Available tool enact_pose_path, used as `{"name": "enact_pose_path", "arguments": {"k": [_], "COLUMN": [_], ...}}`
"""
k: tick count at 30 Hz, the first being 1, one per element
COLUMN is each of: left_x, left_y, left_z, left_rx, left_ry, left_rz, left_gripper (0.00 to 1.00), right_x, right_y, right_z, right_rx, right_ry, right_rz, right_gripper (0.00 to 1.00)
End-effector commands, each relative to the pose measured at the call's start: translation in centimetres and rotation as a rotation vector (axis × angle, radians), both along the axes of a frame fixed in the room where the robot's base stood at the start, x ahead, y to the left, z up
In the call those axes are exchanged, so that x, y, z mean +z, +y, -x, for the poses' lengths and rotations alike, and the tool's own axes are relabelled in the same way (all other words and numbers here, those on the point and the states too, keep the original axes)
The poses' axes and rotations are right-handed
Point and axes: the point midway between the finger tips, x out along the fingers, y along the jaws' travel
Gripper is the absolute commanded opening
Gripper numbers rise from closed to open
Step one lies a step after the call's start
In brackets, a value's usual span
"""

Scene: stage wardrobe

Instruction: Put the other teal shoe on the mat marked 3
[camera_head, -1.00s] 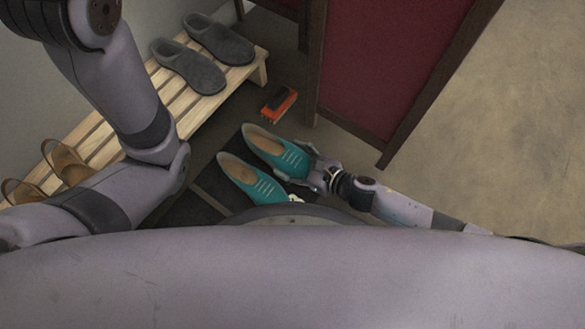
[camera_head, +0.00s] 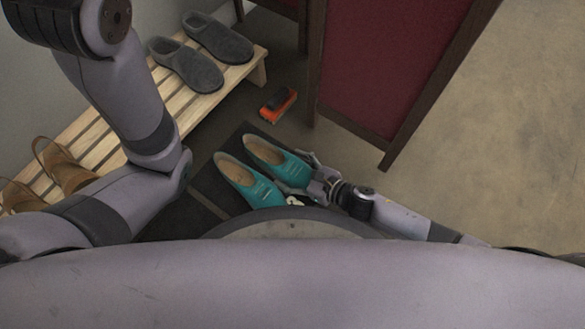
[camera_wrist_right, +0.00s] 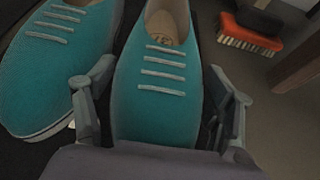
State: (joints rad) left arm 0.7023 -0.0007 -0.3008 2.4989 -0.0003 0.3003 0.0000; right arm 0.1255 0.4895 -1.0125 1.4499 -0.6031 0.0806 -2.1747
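Two teal shoes lie side by side on a dark mat (camera_head: 208,187); its number is hidden. My right gripper (camera_head: 315,179) is at the toe end of the right-hand teal shoe (camera_head: 272,158). In the right wrist view, the fingers of this gripper (camera_wrist_right: 160,112) stand on either side of that shoe (camera_wrist_right: 155,95), with narrow dark gaps between fingers and shoe. The left-hand teal shoe (camera_head: 245,182) is close beside it and also shows in the wrist view (camera_wrist_right: 62,70), next to the left finger. My left gripper is out of view.
An orange brush (camera_head: 278,104) lies on the floor beyond the mat. A slatted bench (camera_head: 120,112) holds grey slippers (camera_head: 187,66) and brown shoes (camera_head: 62,165). A red panel screen (camera_head: 385,70) stands right of the brush. Open floor (camera_head: 500,150) lies to the right.

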Motion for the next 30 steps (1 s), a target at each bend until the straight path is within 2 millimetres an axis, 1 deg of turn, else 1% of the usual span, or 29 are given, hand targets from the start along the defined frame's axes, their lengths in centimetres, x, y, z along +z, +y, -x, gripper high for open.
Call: {"name": "enact_pose_path", "arguments": {"k": [7,10,14,22,26,30], "left_x": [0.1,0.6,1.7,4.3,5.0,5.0], "left_y": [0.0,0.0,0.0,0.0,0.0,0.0], "left_z": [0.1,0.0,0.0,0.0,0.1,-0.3], "left_rx": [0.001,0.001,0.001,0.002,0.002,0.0], "left_ry": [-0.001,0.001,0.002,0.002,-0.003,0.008], "left_rz": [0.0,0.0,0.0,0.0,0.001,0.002], "left_gripper": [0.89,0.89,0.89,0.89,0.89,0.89], "right_x": [0.1,0.8,1.6,3.9,4.6,5.0], "right_y": [0.1,0.0,-1.6,-6.1,-7.6,-8.7], "right_z": [0.0,0.0,1.3,4.5,5.7,6.4], "right_rx": [0.002,0.002,-0.001,-0.002,0.0,0.001], "right_ry": [0.0,0.0,0.004,0.005,0.003,0.001], "right_rz": [-0.001,-0.001,-0.001,0.0,-0.001,-0.001], "right_gripper": [0.77,0.77,0.77,0.77,0.77,0.77]}}
